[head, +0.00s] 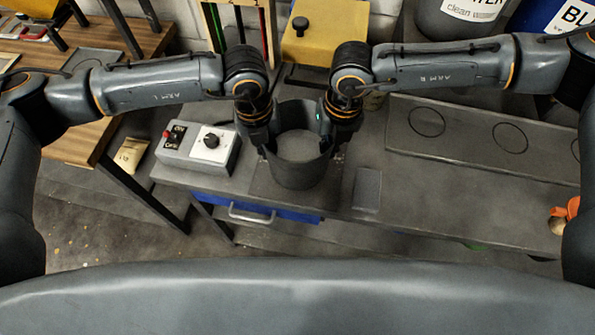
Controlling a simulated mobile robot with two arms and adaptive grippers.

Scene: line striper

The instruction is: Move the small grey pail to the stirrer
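A dark grey open-topped pail (297,172) is upright at the front of the grey bench, between my two grippers. My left gripper (264,146) is at its left side and my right gripper (328,138) is at its right side. Both fingertips sit against or very close to the pail's rim. Whether the fingers are closed on it is hidden by the dark wall and the wrists. I cannot tell whether the pail rests on the bench or is slightly raised. A yellow-topped unit with a black knob (318,42) stands behind; I cannot tell if it is the stirrer.
A grey control box (197,148) with an ON/OFF switch and dial is left of the pail. A long plate with marked circles (470,132) lies at right. A small flat grey pad (367,190) is right of the pail. A blue drawer (262,210) is below.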

